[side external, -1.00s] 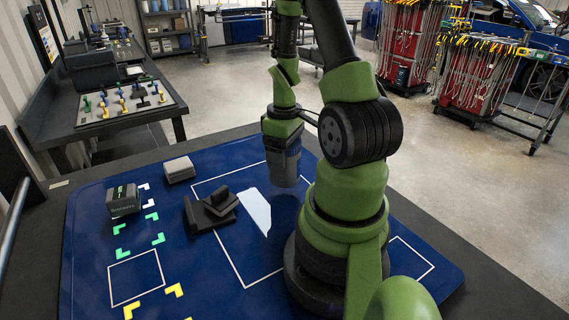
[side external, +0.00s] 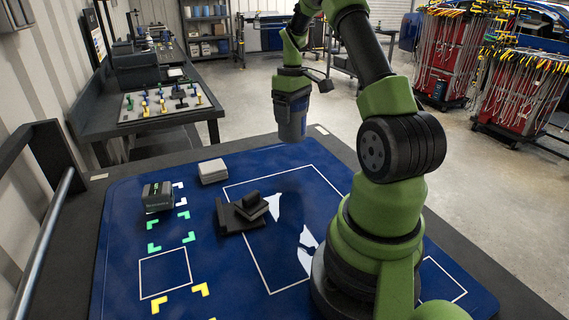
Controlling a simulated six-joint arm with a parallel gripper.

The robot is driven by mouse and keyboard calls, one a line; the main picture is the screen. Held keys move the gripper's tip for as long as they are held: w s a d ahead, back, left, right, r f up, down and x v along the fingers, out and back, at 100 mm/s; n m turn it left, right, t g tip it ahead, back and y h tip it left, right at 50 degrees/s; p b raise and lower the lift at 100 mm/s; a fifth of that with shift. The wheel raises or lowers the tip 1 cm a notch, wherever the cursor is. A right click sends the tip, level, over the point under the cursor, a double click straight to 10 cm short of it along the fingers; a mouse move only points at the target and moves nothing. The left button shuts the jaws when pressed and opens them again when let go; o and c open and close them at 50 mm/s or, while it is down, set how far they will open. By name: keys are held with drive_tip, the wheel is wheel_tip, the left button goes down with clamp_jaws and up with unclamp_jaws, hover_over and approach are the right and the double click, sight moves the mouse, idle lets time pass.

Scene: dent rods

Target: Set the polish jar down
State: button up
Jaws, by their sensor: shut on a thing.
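A grey, bluish cylinder (side external: 292,126), which I take to be the polish jar, hangs upright at the end of my arm. My gripper (side external: 291,104) is at its upper part; the fingers are hard to make out against it. The jar is raised, and in the picture it overlaps the far edge of the blue mat (side external: 215,275). Its underside and any contact with the fingers are hidden.
On the mat are a dark block with green lettering (side external: 158,197), a light grey block (side external: 213,171) and a black angled stand (side external: 242,212). A rail (side external: 42,245) runs at left.

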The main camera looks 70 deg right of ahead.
drive_tip(key=w+d+f, duration=0.1)
drive_tip(key=f, duration=0.2)
drive_tip(key=w+f, duration=0.1)
drive_tip(key=f, duration=0.2)
drive_tip(key=w+d+f, duration=0.1)
drive_tip(key=f, duration=0.3)
drive_tip(key=shift+w+d, duration=0.1)
drive_tip(key=shift+d, duration=0.2)
drive_tip(key=o, duration=1.2)
drive_tip(key=shift+f, duration=0.1)
drive_tip(key=shift+c, duration=0.2)
